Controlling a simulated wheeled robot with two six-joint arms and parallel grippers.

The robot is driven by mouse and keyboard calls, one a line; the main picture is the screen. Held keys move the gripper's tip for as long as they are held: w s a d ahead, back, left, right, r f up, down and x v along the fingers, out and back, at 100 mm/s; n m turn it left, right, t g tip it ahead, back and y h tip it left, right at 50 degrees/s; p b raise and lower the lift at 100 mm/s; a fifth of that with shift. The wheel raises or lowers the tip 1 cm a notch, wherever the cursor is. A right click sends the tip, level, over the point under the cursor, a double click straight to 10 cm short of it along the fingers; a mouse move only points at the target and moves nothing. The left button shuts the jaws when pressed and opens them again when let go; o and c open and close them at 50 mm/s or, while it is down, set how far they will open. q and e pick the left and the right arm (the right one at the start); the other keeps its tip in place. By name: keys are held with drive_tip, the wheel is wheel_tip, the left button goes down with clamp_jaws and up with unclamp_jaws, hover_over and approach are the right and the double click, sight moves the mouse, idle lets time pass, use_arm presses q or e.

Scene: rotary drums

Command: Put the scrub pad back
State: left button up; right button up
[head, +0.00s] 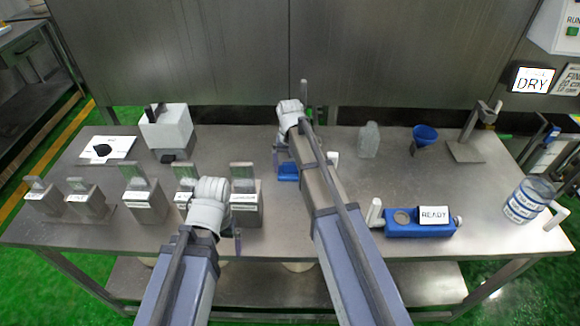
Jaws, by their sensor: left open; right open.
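I cannot pick out the scrub pad for sure. A small blue item (288,173) lies mid-table, partly hidden by my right arm; it may be the pad or its holder. My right gripper (279,156) is open above the table, just beyond that blue item in the picture. My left gripper (238,243) is open near the front edge, beside the rightmost grey block holder. My wrists hide part of both grippers, and nothing shows in either one.
Grey holders (139,203) with labels line the left front. A white box (166,128) and a white sheet with a black piece (103,150) stand behind. A blue READY device (420,223), a blue funnel (424,136), a clear bottle (369,140), a metal stand (468,148) and a jar (528,200) stand right.

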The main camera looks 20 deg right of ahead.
sight(290, 164)
wheel_tip(290, 164, up, 12)
drive_tip(key=p, duration=1.2)
drive_tip(key=shift+r, duration=0.15)
wheel_tip(290, 164, down, 12)
drive_tip(key=b, duration=1.2)
drive_tip(key=shift+r, duration=0.2)
